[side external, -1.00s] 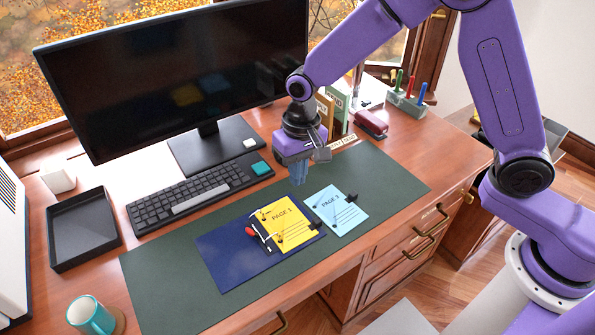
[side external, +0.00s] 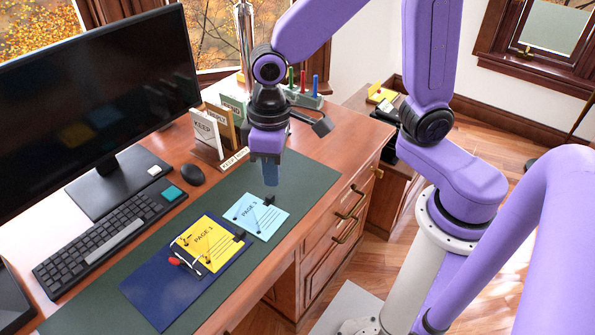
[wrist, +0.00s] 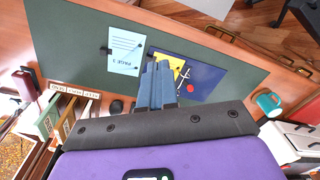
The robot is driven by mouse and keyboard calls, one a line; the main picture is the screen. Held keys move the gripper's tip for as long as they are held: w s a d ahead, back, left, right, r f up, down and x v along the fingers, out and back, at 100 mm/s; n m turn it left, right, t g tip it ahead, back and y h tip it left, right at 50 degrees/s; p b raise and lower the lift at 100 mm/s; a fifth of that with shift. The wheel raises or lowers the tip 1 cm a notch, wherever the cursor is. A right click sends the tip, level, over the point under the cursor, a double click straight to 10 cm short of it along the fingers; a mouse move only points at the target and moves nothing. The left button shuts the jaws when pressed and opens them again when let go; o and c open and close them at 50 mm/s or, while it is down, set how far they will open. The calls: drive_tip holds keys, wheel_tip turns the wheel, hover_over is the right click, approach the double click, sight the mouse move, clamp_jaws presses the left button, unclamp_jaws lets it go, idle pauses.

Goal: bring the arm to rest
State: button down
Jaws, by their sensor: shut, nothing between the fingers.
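My gripper (side external: 271,181) hangs fingers down over the desk mat, and its blue fingers are together with nothing between them. In the side external view it is just above the far edge of the light blue page (side external: 262,219); I cannot tell the exact height. The wrist view shows the closed fingers (wrist: 157,72) pointing at the mat, near the light blue page (wrist: 125,50). The arm is bent above the desk, and the gripper touches nothing that I can see.
The yellow page (side external: 209,243) lies on a dark blue folder (side external: 155,298) on the green mat (side external: 315,178). A monitor (side external: 95,90), keyboard (side external: 105,240) and mouse (side external: 192,175) are at the left. A file sorter (side external: 207,135) stands behind the gripper. A mug (wrist: 267,103) is in the wrist view.

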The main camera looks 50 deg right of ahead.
drive_tip(key=s+d+r+n, duration=0.2)
drive_tip(key=s+d+n, duration=0.4)
drive_tip(key=s+d, duration=0.5)
drive_tip(key=s, duration=0.3)
drive_tip(key=shift+r, duration=0.35)
drive_tip(key=c, duration=1.5)
unclamp_jaws()
drive_tip(key=shift+s+d+n, duration=0.3)
drive_tip(key=shift+s+d, duration=0.05)
drive_tip(key=o, duration=0.6)
drive_tip(key=shift+s, duration=0.1)
drive_tip(key=n, duration=0.5)
hover_over(172, 259)
wheel_tip(172, 259, down, 8)
drive_tip(key=f, duration=0.1)
drive_tip(key=shift+h, duration=0.3)
wheel_tip(172, 259, down, 16)
drive_tip(key=shift+s+f, duration=0.1)
drive_tip(key=shift+f, duration=0.15)
